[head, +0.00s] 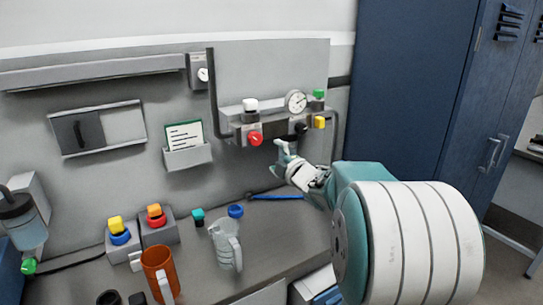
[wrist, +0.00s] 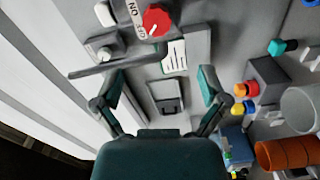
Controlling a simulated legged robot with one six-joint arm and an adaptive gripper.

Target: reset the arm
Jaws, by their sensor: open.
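My gripper (head: 287,158) is at the end of my teal and white arm, raised in front of the wall panel in the head view. It is just below and right of the red knob (head: 255,139) and below the black knob (head: 300,128). In the wrist view my gripper (wrist: 162,80) has its two fingers spread wide with nothing between them. The red knob (wrist: 156,21) with ON and OFF marks shows beyond the fingertips there. I cannot tell whether a finger touches the panel.
The bench (head: 190,270) below holds a clear jug (head: 227,245), an orange mug (head: 160,270), button boxes (head: 158,228) and a blue pen (head: 277,197). A pressure gauge (head: 296,101) and card holder (head: 187,156) are on the wall. A blue cabinet (head: 405,90) stands at right.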

